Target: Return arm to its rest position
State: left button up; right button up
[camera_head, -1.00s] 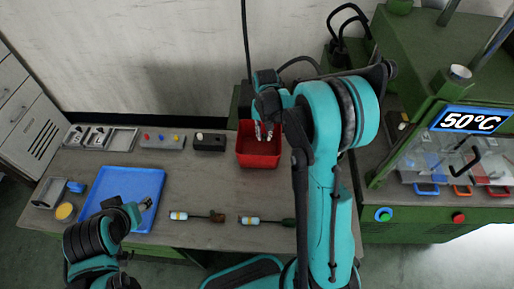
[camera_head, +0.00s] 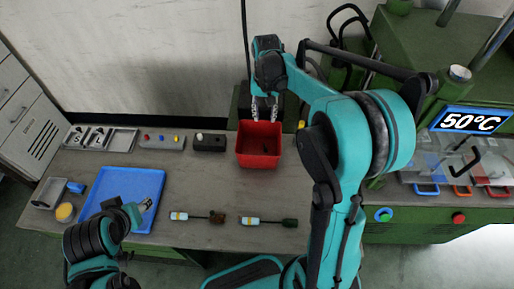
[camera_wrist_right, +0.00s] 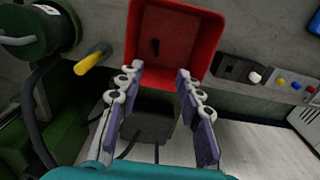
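My right arm reaches across the right half of the head view. Its right gripper (camera_head: 264,116) is at the far rim of the red bin (camera_head: 259,160), on the wall side. In the right wrist view, its two fingers (camera_wrist_right: 160,72) stand apart with nothing between them, and the red bin (camera_wrist_right: 193,45) lies beyond the fingertips. My left gripper (camera_head: 146,204) is low over the right part of the blue tray (camera_head: 105,185). It is too small and dark to tell whether its fingers are apart.
A dark piece (camera_wrist_right: 155,47) lies in the red bin. Two screwdriver-like tools (camera_head: 196,216) (camera_head: 267,221) lie on the table. A button box (camera_head: 162,141) and a black box (camera_head: 209,142) stand left of the bin. A green machine (camera_head: 440,220) with a 50°C display stands at right.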

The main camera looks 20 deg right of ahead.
jog(key=shift+r, duration=0.55)
jog(key=s+a+n+t+b, duration=0.1)
jog(key=s+a+n+t, duration=0.1)
jog(key=s, duration=0.7)
jog(key=s+a+n+t+b, duration=0.1)
jog(key=s+a+n+t, duration=0.2)
jog(key=s, duration=0.6)
jog(key=a+t, duration=0.2)
jog(key=a, duration=0.1)
jog(key=shift+s+a+f, duration=0.15)
jog(key=shift+s+f, duration=0.1)
jog(key=shift+s, duration=0.15)
